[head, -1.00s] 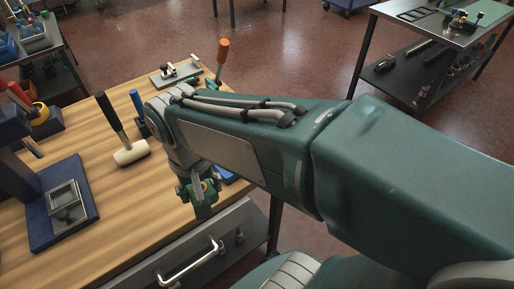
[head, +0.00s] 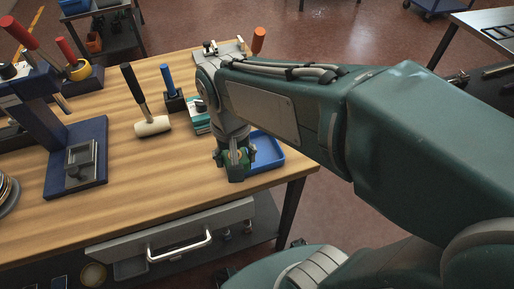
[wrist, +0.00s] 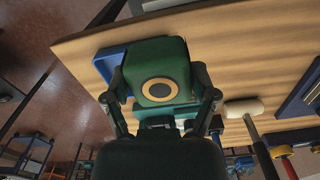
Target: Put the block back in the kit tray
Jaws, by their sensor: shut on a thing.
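My gripper (head: 235,168) is shut on a green block, seen just above the wooden bench near its front right. In the wrist view, the green block (wrist: 160,75) sits between the two fingers and shows a tan ring with a dark centre. A shallow blue tray (head: 268,151) lies on the bench just right of my gripper in the head view, partly hidden by my arm. The blue tray also shows in the wrist view (wrist: 103,66), partly behind the block. I cannot tell how high the block is over the bench.
A white-headed mallet (head: 152,126), a blue-handled tool in a dark holder (head: 175,105) and a teal item (head: 199,120) stand left of my gripper. A blue stand (head: 60,180) is farther left. Bare bench (head: 150,180) lies between. A drawer handle (head: 180,247) juts out below the front edge.

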